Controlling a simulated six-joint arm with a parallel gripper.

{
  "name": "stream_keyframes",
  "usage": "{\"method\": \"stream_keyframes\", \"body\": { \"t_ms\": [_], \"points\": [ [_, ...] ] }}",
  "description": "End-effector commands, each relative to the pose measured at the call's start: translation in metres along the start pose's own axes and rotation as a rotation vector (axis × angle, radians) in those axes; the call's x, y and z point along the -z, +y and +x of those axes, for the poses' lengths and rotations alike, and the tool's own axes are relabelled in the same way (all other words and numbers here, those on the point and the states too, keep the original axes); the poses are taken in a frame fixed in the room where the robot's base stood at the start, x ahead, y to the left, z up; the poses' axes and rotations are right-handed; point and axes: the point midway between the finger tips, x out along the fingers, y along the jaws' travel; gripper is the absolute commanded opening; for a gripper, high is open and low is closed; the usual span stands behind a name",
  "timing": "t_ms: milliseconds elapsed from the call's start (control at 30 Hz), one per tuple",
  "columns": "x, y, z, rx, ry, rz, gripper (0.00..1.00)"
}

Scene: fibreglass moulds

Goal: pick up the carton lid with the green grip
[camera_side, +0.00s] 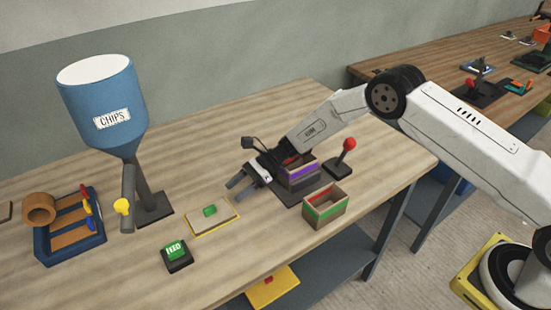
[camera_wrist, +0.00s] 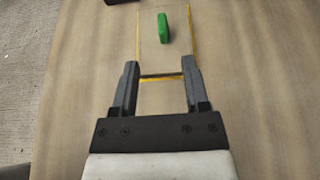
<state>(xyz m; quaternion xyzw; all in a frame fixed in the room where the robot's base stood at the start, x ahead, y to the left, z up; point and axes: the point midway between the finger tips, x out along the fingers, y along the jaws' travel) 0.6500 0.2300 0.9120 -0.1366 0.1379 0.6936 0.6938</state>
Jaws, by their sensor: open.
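The carton lid (camera_side: 226,217) with a green grip (camera_side: 210,210) lies flat on the wooden table, on a spot with a yellow outline. In the wrist view the lid (camera_wrist: 150,52) lies beyond my fingertips, with its green grip (camera_wrist: 164,28) standing up near the top of the picture. My gripper (camera_side: 240,189) is open and empty, above the table to the right of the lid. In the wrist view my gripper's two fingers (camera_wrist: 160,66) point toward the lid, with the grip between their lines but farther out.
A blue chips hopper (camera_side: 100,105) stands behind the lid, with a yellow-knobbed lever. A green feed button (camera_side: 174,255) sits in front. A blue rack (camera_side: 70,245) stands left.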

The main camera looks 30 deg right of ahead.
Motion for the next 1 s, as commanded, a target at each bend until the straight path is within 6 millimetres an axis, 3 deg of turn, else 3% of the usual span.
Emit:
{"method": "stream_keyframes", "body": {
  "t_ms": [333,667,1000],
  "points": [
    [0.000,0.000,0.024,-0.002,0.001,-0.001,0.59],
    [0.000,-0.001,0.031,-0.001,0.002,-0.002,0.59],
    [-0.001,-0.003,0.067,-0.003,0.003,-0.002,0.59]
  ]
}}
